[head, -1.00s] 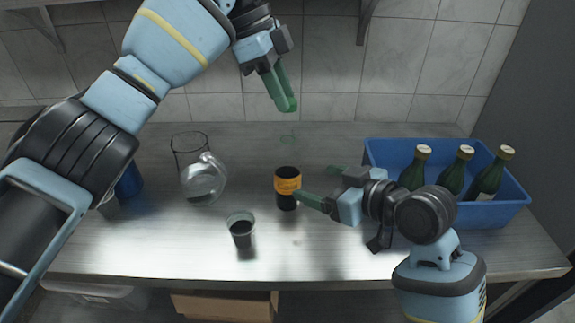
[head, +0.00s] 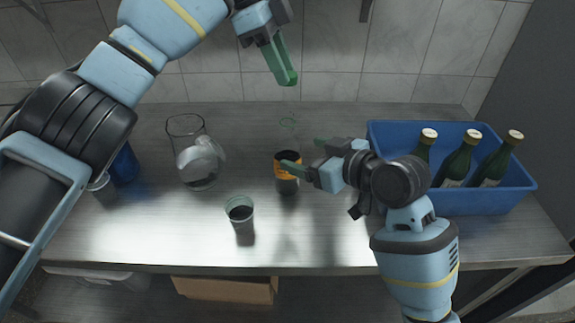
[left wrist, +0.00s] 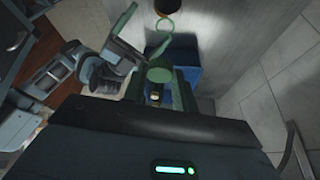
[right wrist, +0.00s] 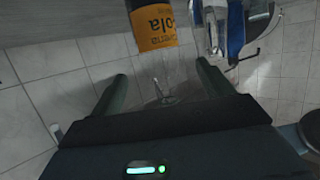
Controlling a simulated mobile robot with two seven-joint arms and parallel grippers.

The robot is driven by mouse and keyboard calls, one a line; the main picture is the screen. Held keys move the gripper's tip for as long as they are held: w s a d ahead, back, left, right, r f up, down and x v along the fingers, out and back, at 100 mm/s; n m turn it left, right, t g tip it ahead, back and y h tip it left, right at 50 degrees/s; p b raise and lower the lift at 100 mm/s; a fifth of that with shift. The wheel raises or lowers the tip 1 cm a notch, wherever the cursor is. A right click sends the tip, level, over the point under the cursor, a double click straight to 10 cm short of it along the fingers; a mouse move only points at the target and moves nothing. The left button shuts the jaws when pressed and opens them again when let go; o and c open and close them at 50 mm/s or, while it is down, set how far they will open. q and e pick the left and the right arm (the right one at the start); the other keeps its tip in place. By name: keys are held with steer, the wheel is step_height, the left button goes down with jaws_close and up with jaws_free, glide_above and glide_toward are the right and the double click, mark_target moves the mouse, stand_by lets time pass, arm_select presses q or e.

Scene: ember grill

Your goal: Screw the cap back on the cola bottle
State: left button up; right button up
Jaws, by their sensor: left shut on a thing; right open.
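The cola bottle (head: 288,186) stands on the counter, with dark drink and an orange label low down. Its upper part looks clear, with a faint greenish ring (head: 287,122) above. My right gripper (head: 305,155) is open at its right side, one finger overlapping the label. In the right wrist view the label (right wrist: 155,30) appears upside down and clear plastic shows between the spread fingers. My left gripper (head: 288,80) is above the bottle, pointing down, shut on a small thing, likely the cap. A green ribbed round shape (left wrist: 160,74) shows at its fingertips in the left wrist view.
A glass pitcher (head: 198,165) and a cup with dark drink (head: 241,215) stand left of the bottle. A blue crate (head: 480,204) with green bottles (head: 457,163) is at the right. A blue object (head: 124,165) is at far left. The wall is behind.

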steer(key=x, duration=0.8)
steer(key=shift+w+a, duration=0.1)
steer(key=shift+w, duration=0.05)
steer(key=shift+c, duration=0.3)
steer(key=c, duration=1.4)
arm_select(q)
glide_toward(293, 128)
steer(key=shift+w+d+f, duration=0.1)
steer(key=shift+d+f, duration=0.55)
steer(key=shift+d, duration=0.1)
steer(key=shift+f, duration=0.9)
steer(key=shift+f, duration=0.55)
